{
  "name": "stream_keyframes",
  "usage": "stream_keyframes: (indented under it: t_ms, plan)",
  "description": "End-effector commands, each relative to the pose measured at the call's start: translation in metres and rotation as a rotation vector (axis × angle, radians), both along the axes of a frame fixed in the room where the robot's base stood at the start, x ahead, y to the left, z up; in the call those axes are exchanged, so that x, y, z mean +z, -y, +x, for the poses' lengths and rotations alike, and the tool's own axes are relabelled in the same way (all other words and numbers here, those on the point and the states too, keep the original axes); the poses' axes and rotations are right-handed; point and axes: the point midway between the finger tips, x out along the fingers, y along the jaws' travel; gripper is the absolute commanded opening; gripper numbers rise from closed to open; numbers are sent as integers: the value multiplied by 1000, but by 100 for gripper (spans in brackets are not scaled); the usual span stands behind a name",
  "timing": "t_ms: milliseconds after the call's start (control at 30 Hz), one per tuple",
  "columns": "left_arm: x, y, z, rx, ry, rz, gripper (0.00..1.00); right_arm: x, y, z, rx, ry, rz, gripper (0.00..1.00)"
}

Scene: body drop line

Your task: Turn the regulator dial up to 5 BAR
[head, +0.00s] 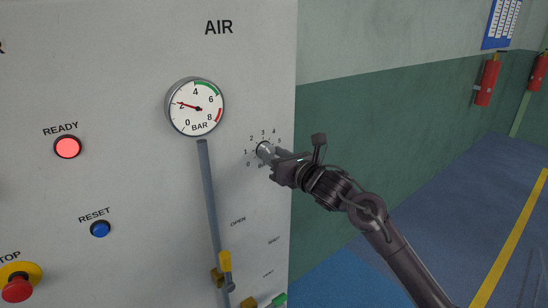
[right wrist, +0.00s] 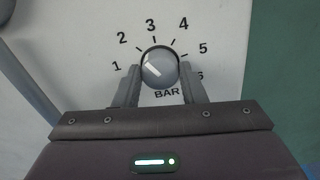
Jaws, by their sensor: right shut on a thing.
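The regulator dial (right wrist: 160,70) is a round grey knob on the white panel, ringed by the numbers 1 to 5 and a partly hidden 6, with BAR below. Its white pointer line tilts to the upper left, toward about 2. My right gripper (right wrist: 161,67) is shut on the dial, one finger on each side. In the head view the dial (head: 264,149) is partly covered by my right gripper (head: 270,154). The round pressure gauge (head: 196,107) above left has a red needle near 2. My left gripper is not in view.
A grey pipe (head: 207,190) runs down from the gauge to a yellow valve handle (head: 225,262). A lit red READY button (head: 67,147), blue RESET button (head: 100,229) and red stop button (head: 17,288) are at left. Open floor (head: 470,210) lies to the right.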

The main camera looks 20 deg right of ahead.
Motion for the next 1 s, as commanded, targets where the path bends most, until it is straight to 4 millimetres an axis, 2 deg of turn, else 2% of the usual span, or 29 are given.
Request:
stream_keyframes:
  t_ms: [433,1000]
  plan:
    - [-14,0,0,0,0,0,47,-2,1,1,-2,-139,378,14]
    - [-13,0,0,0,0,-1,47,-1,1,1,-1,-325,890,14]
